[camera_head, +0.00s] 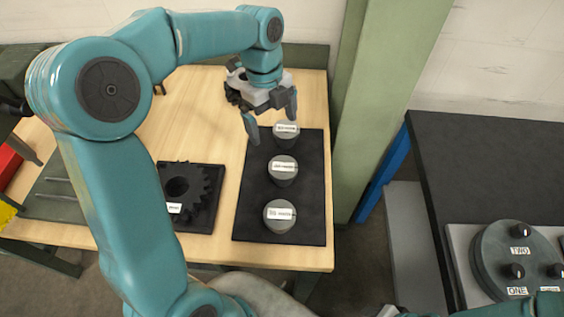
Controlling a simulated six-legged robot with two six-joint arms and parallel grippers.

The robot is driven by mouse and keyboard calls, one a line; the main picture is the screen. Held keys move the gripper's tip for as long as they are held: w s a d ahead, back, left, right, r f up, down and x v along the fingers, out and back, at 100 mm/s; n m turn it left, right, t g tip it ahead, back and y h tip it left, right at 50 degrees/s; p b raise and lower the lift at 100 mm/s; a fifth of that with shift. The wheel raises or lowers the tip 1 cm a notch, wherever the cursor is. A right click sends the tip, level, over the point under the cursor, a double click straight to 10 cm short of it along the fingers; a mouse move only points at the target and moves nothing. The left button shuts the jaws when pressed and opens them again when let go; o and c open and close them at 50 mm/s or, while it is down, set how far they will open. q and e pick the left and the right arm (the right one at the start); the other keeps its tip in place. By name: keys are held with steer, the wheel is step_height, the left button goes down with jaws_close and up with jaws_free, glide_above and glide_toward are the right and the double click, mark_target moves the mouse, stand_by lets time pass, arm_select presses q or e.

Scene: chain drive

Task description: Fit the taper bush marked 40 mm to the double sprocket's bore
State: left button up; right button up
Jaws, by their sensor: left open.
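Three grey round taper bushes with white labels stand in a row on a black mat (253,205): a far bush (286,137), a middle bush (283,180) and a near bush (279,225). The label print is too small to read. The toothed dark sprocket (205,192) lies on a black board left of the mat, its bore facing up, with a white tag; my left arm hides part of its board. My left gripper (272,130) is open, pointing down by the far bush. One finger is left of that bush, the other just behind it; contact cannot be told. My right gripper is out of view.
The wooden table (215,112) has bare space behind the sprocket. A green post (378,100) stands close to the table's right side. Further right, a dark bench (480,170) carries a round grey plate (490,262) with labelled knobs. A red object (8,165) is at far left.

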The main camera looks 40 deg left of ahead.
arm_select(q)
glide_toward(283, 167)
steer(key=f, duration=0.5)
steer(key=shift+s+d, duration=0.25)
steer(key=shift+d, duration=0.05)
steer(key=shift+d+f, duration=0.15)
steer(key=shift+f, duration=0.1)
steer(key=shift+s+d+f+p, duration=0.1)
steer(key=shift+f+p, duration=0.15)
steer(key=shift+p, duration=0.05)
step_height(283, 167, down, 4)
steer(key=shift+d+p, duration=0.2)
steer(key=shift+p, duration=0.2)
steer(key=shift+w+d+f, duration=0.1)
steer(key=shift+w+f, duration=0.15)
steer(key=shift+f, duration=0.1)
steer(key=shift+s+r, duration=0.1)
steer(key=shift+s, duration=0.05)
steer(key=shift+c, duration=0.7)
steer(key=c, duration=1.3)
steer(key=shift+o, duration=0.2)
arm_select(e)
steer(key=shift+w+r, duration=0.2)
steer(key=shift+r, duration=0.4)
